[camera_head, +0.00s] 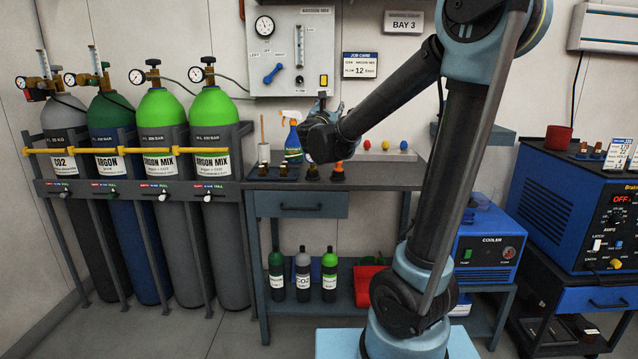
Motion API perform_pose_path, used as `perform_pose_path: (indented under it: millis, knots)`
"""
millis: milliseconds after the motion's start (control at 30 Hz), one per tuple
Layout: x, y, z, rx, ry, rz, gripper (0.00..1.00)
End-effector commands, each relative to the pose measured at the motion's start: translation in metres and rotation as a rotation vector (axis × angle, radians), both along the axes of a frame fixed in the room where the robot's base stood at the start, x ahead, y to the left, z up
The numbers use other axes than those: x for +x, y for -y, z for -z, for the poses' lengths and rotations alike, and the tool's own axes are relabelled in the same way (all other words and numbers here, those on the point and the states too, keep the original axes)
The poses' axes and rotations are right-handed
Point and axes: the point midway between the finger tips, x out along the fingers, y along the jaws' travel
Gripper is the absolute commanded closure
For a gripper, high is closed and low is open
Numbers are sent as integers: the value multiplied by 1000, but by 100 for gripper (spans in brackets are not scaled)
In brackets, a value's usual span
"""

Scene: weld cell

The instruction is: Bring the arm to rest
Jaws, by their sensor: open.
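My arm rises from its light blue base at the right of the middle. Its forearm reaches down and left to a wrist over the workbench (390,180). My gripper (328,107) is at the end of that wrist, in front of the lower edge of the grey gas panel (290,80). It is small and partly hidden by the wrist, and it is open. I see nothing held in it.
Gas cylinders (212,102) stand in a rack (100,190) at left. A spray bottle (293,145) and small dark brass-topped items stand on the bench near my wrist. The blue cooler (488,245) and welder (575,215) are at right. Floor shows at front left.

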Motion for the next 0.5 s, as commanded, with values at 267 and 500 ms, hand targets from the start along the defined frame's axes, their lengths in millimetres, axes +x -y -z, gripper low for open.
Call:
perform_pose_path:
  millis: [267,500]
  knots:
    - [-49,118,52,483,-81,189,53]
    - [-123,199,126,972,-117,425,53]
